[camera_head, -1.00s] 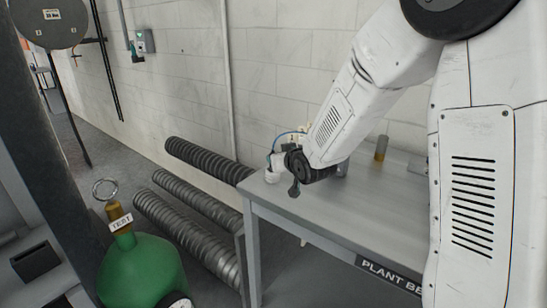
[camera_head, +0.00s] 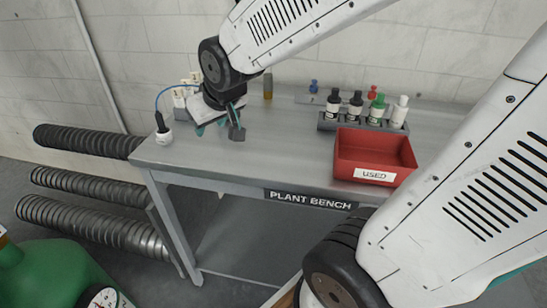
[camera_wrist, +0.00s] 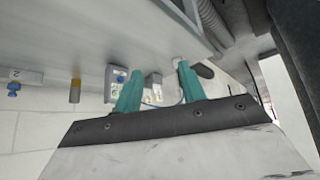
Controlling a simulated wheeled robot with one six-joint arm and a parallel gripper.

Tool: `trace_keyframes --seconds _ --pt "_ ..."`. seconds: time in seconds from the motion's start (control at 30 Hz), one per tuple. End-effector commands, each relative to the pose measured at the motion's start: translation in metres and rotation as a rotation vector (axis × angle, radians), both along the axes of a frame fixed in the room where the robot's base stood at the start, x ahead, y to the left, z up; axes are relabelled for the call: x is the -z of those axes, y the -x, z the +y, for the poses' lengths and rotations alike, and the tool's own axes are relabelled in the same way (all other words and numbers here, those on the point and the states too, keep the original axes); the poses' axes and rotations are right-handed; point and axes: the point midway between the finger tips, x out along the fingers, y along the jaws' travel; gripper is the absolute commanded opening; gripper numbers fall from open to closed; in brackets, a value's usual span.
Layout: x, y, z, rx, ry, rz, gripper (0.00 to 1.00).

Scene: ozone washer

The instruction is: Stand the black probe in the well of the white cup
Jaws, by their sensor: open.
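The white cup (camera_head: 165,138) stands near the left end of the grey bench. The black probe (camera_head: 161,122) is upright at the cup, its lower end hidden inside; a blue cable (camera_head: 163,93) runs from its top. My gripper (camera_head: 212,126) is open and empty, right of the cup and apart from it, low over the bench. In the wrist view its teal fingers (camera_wrist: 158,78) are spread with nothing between them. The cup (camera_wrist: 180,62) and the dark probe (camera_wrist: 204,71) show beyond the right finger, partly covered.
A meter (camera_head: 181,97) stands behind the gripper, partly hidden. A brown vial (camera_head: 268,85), a rack of bottles (camera_head: 328,122) and a red bin (camera_head: 374,153) marked USED are farther right. The bench (camera_head: 270,150) is clear in the middle. A green cylinder (camera_head: 45,280) stands at lower left.

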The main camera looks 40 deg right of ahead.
Motion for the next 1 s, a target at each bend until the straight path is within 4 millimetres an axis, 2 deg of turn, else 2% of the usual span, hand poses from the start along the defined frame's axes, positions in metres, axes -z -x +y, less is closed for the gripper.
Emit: trace_keyframes --seconds 0.03,0.2,0.3,0.4,0.53,1.0 --pt "-0.009 0.031 -0.001 0.009 -0.001 0.061 0.41" --pt "-0.019 0.13 -0.001 0.022 -0.013 0.299 0.41" --pt "-0.023 0.173 0.001 0.023 -0.023 0.4 0.41" --pt "-0.025 0.199 0.002 0.021 -0.028 0.464 0.41" --pt "-0.026 0.212 0.003 0.019 -0.03 0.498 0.41" --pt "-0.026 0.212 0.003 0.019 -0.03 0.499 0.41"
